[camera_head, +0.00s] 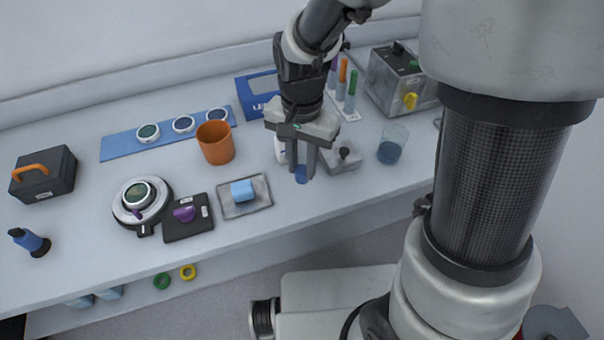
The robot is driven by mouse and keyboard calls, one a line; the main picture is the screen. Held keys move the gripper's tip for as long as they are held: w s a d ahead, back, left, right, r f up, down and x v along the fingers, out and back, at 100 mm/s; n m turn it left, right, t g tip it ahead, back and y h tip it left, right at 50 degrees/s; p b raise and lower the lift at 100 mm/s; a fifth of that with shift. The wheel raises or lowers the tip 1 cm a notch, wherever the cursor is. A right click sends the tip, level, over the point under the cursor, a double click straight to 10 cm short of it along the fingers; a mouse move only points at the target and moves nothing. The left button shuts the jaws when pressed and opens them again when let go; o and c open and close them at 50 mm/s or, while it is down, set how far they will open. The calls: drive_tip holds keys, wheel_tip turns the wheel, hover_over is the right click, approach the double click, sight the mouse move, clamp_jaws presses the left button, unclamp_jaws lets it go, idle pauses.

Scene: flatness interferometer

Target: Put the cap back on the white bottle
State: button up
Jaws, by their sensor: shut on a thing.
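My gripper (302,172) points down near the front of the bench. It is shut on a small blue piece, which looks like the cap (301,175), between its fingertips. The white bottle (280,150) stands just behind and to the left of the fingers, partly hidden by them. Its top is hidden by my gripper. The cap is apart from the bottle's top, low and in front of it. I cannot tell whether the cap touches the bench.
A grey block with a black knob (343,158) stands close right of my gripper, with a clear beaker of blue liquid (391,146) beyond. An orange cup (215,143) is to the left. A tray with a blue block (245,195) lies front left. Tubes (350,90) stand behind.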

sight(301, 168)
drive_tip(key=r, duration=0.3)
drive_tip(key=shift+w+r+p, duration=0.1)
drive_tip(key=shift+w+p, duration=0.1)
drive_tip(key=shift+p, duration=0.2)
drive_tip(key=w+a+r+p, duration=0.3)
drive_tip(key=w+r+p, duration=0.3)
drive_tip(key=w+p, duration=0.5)
drive_tip(key=shift+w+a+f+b, duration=0.15)
drive_tip(key=shift+f+b, duration=1.45)
drive_tip(key=shift+f, duration=0.3)
drive_tip(key=shift+w+a+f+b, duration=0.1)
drive_tip(key=shift+w+f+b, duration=0.05)
drive_tip(key=shift+f+b, duration=1.6)
drive_tip(key=shift+f, duration=0.55)
drive_tip(key=o, duration=1.6)
drive_tip(key=shift+c, duration=0.2)
drive_tip(key=shift+r, duration=0.1)
